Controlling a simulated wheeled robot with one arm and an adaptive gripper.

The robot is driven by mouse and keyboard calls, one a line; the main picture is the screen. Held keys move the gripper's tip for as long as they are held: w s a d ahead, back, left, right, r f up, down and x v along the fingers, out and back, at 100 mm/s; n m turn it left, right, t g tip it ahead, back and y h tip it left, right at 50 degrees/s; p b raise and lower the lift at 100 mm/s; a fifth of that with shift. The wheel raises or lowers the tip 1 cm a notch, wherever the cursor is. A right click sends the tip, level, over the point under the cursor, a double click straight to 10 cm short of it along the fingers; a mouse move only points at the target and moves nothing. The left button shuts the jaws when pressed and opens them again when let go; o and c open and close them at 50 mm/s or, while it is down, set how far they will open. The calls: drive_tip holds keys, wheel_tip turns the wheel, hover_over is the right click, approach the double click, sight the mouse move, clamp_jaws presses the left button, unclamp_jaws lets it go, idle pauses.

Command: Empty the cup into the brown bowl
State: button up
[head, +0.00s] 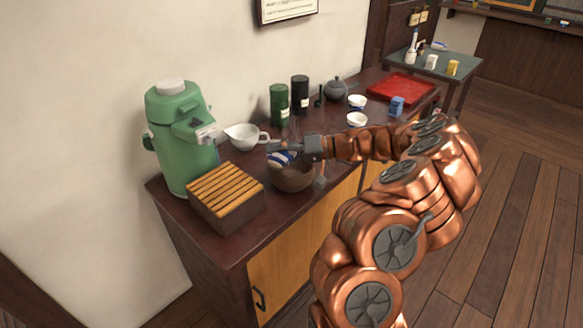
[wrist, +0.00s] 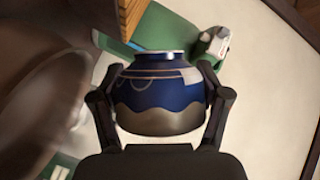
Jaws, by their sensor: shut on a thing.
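My gripper (head: 282,150) is shut on the cup, with one finger on each side of it. The cup (head: 281,160) is blue and white in the head view; in the wrist view the cup (wrist: 158,88) shows a dark blue body and a grey-brown lower part. It is tilted just above the brown bowl. The brown bowl (head: 293,181) stands on the dark counter, and its blurred side (wrist: 40,85) fills the left of the wrist view. The inside of the cup and any contents are hidden.
A slatted wooden box (head: 226,196) is left of the bowl, near a green dispenser (head: 178,135). A white spouted pitcher (head: 243,136) stands behind. Canisters (head: 279,105), white cups (head: 357,119), a blue item (head: 397,106) and a red tray (head: 401,88) are farther right.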

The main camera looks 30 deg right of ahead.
drive_tip(key=shift+a+f+n+b, duration=0.1)
drive_tip(key=shift+f+n+b, duration=0.2)
drive_tip(key=shift+b, duration=0.45)
drive_tip(key=n+h+b, duration=0.1)
drive_tip(key=b, duration=0.3)
drive_tip(key=shift+a+f, duration=0.1)
drive_tip(key=shift+f, duration=0.3)
drive_tip(key=shift+s+n+h+b, duration=0.1)
drive_tip(key=shift+n+h+b, duration=0.2)
drive_tip(key=shift+b, duration=0.7)
drive_tip(key=n+h+b, duration=0.1)
drive_tip(key=b, duration=0.2)
drive_tip(key=shift+s+a+r, duration=0.1)
drive_tip(key=shift+a+r, duration=0.25)
drive_tip(key=a+n+h+b, duration=0.1)
drive_tip(key=b, duration=0.4)
drive_tip(key=s+a+n+h+b, duration=0.1)
drive_tip(key=a+n+b, duration=0.1)
drive_tip(key=b, duration=0.2)
drive_tip(key=s+a+f+n+h+b, duration=0.1)
drive_tip(key=a+h+b, duration=0.1)
drive_tip(key=b, duration=0.3)
drive_tip(key=shift+s+a+f+n+t+b, duration=0.1)
drive_tip(key=shift+s+n+t+b, duration=0.2)
drive_tip(key=shift+t, duration=0.1)
